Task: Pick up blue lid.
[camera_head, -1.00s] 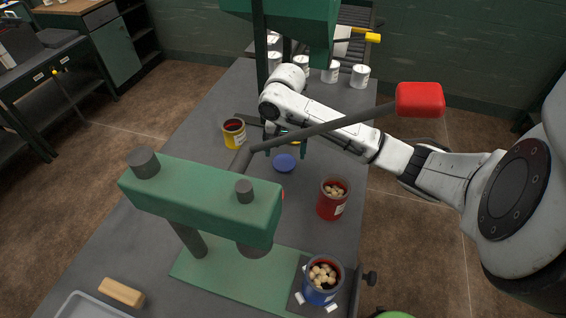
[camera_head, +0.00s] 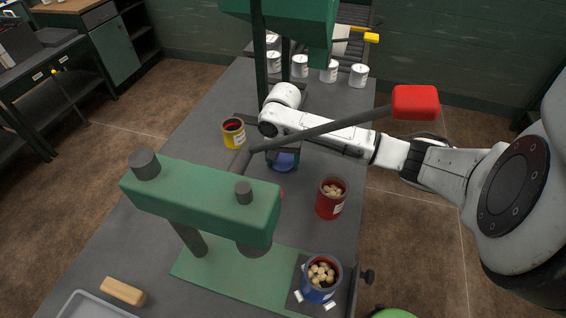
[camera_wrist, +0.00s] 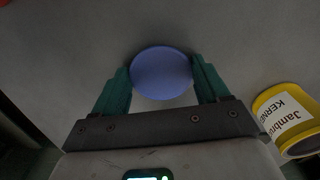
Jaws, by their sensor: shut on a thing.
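The blue lid (camera_wrist: 161,71) is a flat round disc. In the wrist view it sits between the two green fingers of my gripper (camera_wrist: 162,80), with a finger at each side of it. In the head view the lid (camera_head: 285,162) shows partly on the grey table, just below my wrist. My gripper (camera_head: 284,150) is shut on the lid, low at the table. The fingertips are mostly hidden behind the press handle and my wrist in the head view.
A yellow can (camera_head: 234,133) stands left of my gripper, and a red can (camera_head: 331,198) with pale pieces stands to the right. A green press (camera_head: 205,195) with a long red-tipped lever (camera_head: 416,103) stands in front. A blue can (camera_head: 321,279) is on its base. White cans (camera_head: 329,71) line the back.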

